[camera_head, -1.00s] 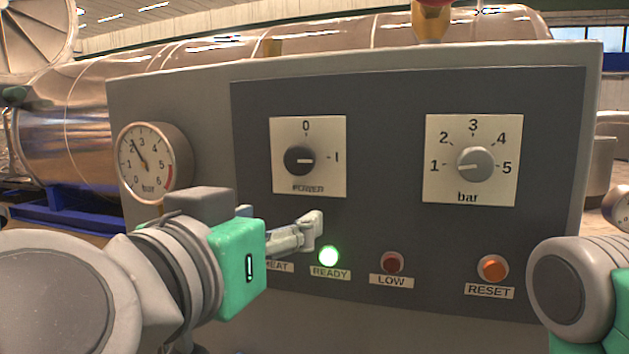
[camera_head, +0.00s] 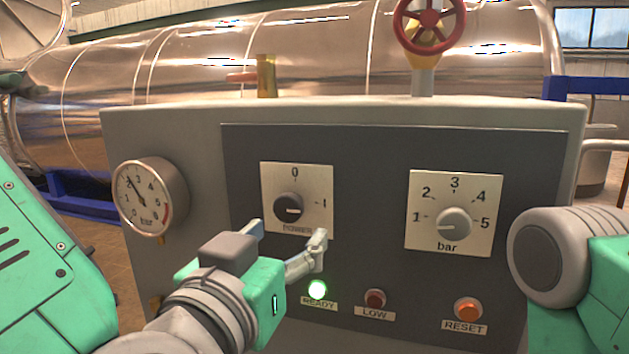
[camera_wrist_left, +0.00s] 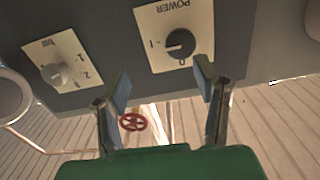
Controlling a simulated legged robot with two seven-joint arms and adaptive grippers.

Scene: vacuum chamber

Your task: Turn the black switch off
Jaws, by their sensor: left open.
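The black switch (camera_head: 288,208) is a round knob on a pale POWER plate (camera_head: 318,178) with the marks 0 and 1. Its white line points right, toward the 1. In the left wrist view the black switch (camera_wrist_left: 180,43) shows upside down, beyond the fingertips. My left gripper (camera_head: 288,235) is open and empty, just below the plate and apart from the knob. Its two fingers (camera_wrist_left: 162,82) stand spread in the wrist view. My right arm shows at the right edge, but its gripper fingers are out of view.
A grey bar knob (camera_head: 454,224) sits to the right on its own plate. Below are a lit green READY lamp (camera_head: 317,289), a dark red LOW lamp (camera_head: 375,299) and an orange RESET button (camera_head: 468,309). A pressure gauge (camera_head: 150,197) is at left. A red valve wheel (camera_head: 430,22) stands behind.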

